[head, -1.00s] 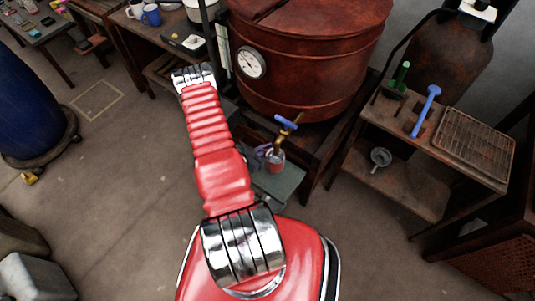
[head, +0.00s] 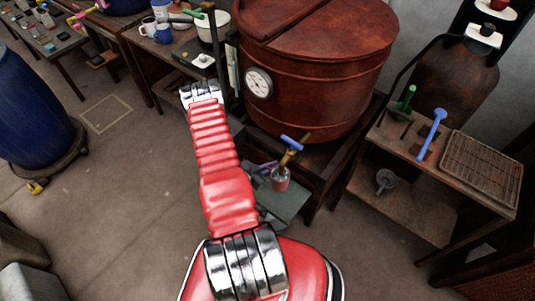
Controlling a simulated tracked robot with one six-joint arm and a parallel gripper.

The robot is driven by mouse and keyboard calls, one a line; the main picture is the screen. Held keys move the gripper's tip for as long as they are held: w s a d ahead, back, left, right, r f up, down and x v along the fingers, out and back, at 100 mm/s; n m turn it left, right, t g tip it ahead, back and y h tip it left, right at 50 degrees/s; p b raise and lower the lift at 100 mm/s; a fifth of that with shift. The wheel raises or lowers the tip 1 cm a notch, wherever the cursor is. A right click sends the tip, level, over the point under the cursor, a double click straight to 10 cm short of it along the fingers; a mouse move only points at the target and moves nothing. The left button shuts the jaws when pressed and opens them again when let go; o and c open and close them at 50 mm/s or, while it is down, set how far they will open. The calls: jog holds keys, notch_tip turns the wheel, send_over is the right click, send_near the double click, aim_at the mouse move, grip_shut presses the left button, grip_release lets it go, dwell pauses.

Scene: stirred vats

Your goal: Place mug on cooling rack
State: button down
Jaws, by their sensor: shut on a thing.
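A wire cooling rack (head: 481,168) lies flat on top of the rusty workbench at the right, and its surface is bare. A white mug (head: 148,28) and a blue mug (head: 163,34) stand on the table at the upper left. A small reddish cup (head: 280,180) is below the blue-handled tap (head: 291,144) of the vat, on or just above a low greenish stand. My red arm reaches up the picture to a chrome joint.
The large rusty vat (head: 315,70) with a dial stands in the centre back. A green tool (head: 405,98) and a blue tool (head: 431,134) stand upright left of the rack on the bench (head: 390,135). A blue barrel (head: 32,118) stands at the left. Floor between is open.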

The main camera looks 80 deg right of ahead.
jog(key=w+a+r+n+t+h, duration=0.15)
jog(key=w+n+t, duration=0.25)
jog(key=w, duration=0.5)
jog(key=w+a+r+n+t+h, duration=0.1)
jog(key=w+r+n+t, duration=0.2)
jog(key=w, duration=0.6)
jog(key=w+a+r+n+t+y, duration=0.1)
jog(key=w+a+r+n+t, duration=0.4)
jog(key=w, duration=0.5)
jog(key=w+a+r+n+t+y, duration=0.2)
jog(key=w+a+r+t, duration=0.3)
jog(key=w, duration=0.5)
jog(key=w+a+r+n+t+y, duration=0.1)
jog(key=w+a+r+n+y, duration=0.2)
jog(key=a+r, duration=0.7)
jog(key=w+a+r+n+t+y, duration=0.2)
jog(key=w+a+r+n+y, duration=0.2)
jog(key=a, duration=1.1)
jog(key=w+a+r+n+t+y, duration=0.1)
jog(key=w+a+r+n+y, duration=0.2)
jog(key=w+a+r, duration=0.5)
jog(key=a+r+n, duration=0.1)
jog(key=a+r, duration=0.4)
jog(key=r, duration=0.3)
jog(key=shift+y, duration=0.35)
